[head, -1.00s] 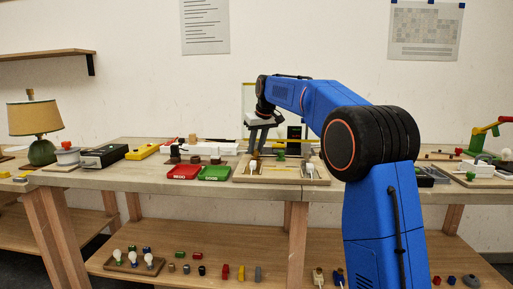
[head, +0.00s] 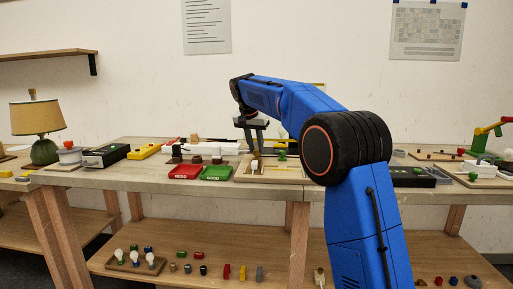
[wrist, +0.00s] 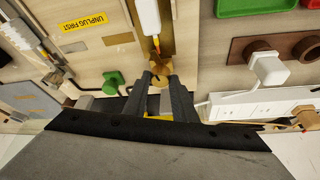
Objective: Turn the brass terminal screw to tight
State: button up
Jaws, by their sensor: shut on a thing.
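The brass terminal screw (wrist: 161,73) sits on the pale wooden wiring board (wrist: 208,45), near the top centre of the wrist view. My gripper (wrist: 159,80) is shut on it, with one dark fingertip on each side. The fingers hide part of the screw, and I cannot read how tight it is. A white piece with an orange tip (wrist: 149,17) points at the screw from above. In the head view my gripper (head: 256,155) reaches down onto the board (head: 290,180); the screw is too small to make out there.
A green knob (wrist: 114,82) stands left of my fingers in the wrist view, by an "UNPLUG FIRST" label (wrist: 84,21). A white power strip (wrist: 265,105) and white plug (wrist: 270,69) lie to the right. Red (head: 186,171) and green (head: 216,173) trays sit left of the board in the head view.

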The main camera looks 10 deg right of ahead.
jog(key=shift+a+m+g+h, duration=0.1)
jog(key=shift+m+g+h, duration=0.35)
jog(key=shift+m, duration=1.05)
jog(key=o, duration=1)
jog(key=shift+o, duration=0.2)
jog(key=shift+r, duration=0.1)
jog(key=v, duration=1.7)
jog(key=shift+a, duration=0.1)
